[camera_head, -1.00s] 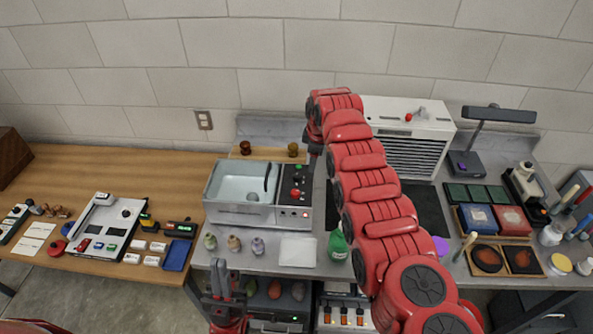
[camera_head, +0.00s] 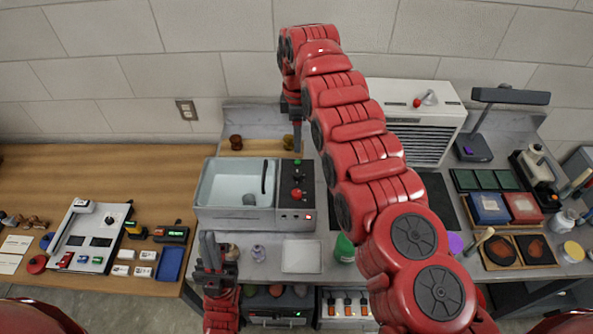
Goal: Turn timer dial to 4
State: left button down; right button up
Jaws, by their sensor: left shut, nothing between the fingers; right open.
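A grey basin unit (camera_head: 236,184) stands on the metal bench, with a dark control panel (camera_head: 286,214) on its right side. The panel carries a red knob (camera_head: 298,194), a darker knob or button above it, a green button (camera_head: 297,162) and a small lit red display (camera_head: 308,216). I cannot read dial markings or tell which control is the timer dial. My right gripper (camera_head: 297,146) is open and points down over the panel's far end, apart from the red knob. My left gripper (camera_head: 209,240) is shut and empty, in front of the basin's lower left corner.
Small jars (camera_head: 258,253), a white tray (camera_head: 301,257) and a green bottle (camera_head: 344,248) stand in front of the unit. Two small brown pieces (camera_head: 236,142) stand behind it. A white cooler box (camera_head: 418,125) stands at the right.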

jog(key=b, duration=1)
send_over(297, 173)
notch_tip(297, 173, down, 10)
jog(key=shift+f, duration=0.2)
notch_tip(297, 173, down, 4)
jog(key=p, duration=0.3)
jog(key=shift+f, duration=0.25)
grip_shut()
